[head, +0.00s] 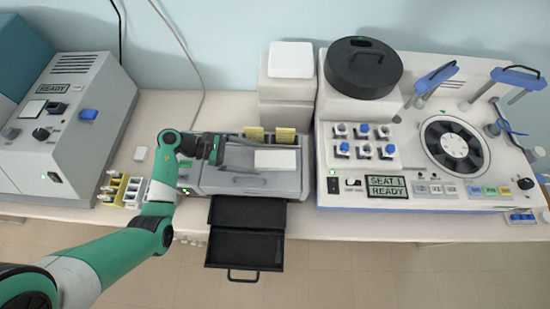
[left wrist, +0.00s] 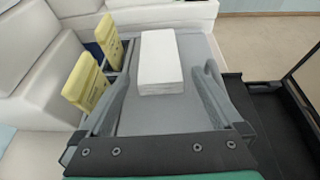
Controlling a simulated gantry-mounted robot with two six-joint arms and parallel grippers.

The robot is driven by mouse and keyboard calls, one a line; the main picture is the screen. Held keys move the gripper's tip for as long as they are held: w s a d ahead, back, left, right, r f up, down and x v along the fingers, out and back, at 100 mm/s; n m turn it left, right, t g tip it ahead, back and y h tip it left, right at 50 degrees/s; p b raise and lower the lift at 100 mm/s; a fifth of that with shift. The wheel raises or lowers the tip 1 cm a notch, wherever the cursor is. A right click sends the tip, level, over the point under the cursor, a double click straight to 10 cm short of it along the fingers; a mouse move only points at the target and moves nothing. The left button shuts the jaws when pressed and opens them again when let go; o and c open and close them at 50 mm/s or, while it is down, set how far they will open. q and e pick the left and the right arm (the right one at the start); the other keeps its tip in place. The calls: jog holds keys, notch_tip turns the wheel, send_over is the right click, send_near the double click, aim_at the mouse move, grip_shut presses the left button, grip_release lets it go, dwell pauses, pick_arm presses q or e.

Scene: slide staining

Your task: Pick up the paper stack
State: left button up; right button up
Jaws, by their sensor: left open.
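The paper stack (head: 275,160) is a white block lying flat on top of a grey bench device (head: 225,182). It also shows in the left wrist view (left wrist: 160,62), upper middle. My left gripper (head: 240,158) is over the grey top, to the left of the stack. In the left wrist view its two fingers (left wrist: 168,82) are open and spread wide, with the stack ahead, roughly in line with the gap. Nothing is held. I cannot tell its exact height above the surface. My right gripper is not in view.
Two yellow blocks (head: 256,134) stand in slots behind the stack. A black drawer (head: 244,247) hangs open in front of the device. White boxes (head: 288,88) stand behind. A large machine (head: 420,190) is close on the right, and a small rack (head: 112,190) stands left.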

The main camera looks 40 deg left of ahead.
aim_at(259, 159)
pick_arm(q)
jog(key=x, duration=0.3)
jog(key=shift+f, duration=0.1)
jog(key=c, duration=1.4)
jog(key=shift+a+r, duration=0.1)
jog(key=shift+r, duration=0.3)
notch_tip(259, 159, up, 2)
jog(key=shift+r+p, duration=0.15)
jog(key=shift+p, duration=0.3)
jog(key=s+d+r+p, duration=0.1)
jog(key=s+d+r, duration=0.5)
jog(key=d+r, duration=0.4)
jog(key=d, duration=0.2)
jog(key=shift+s+d+p, duration=0.25)
jog(key=shift+p, duration=0.15)
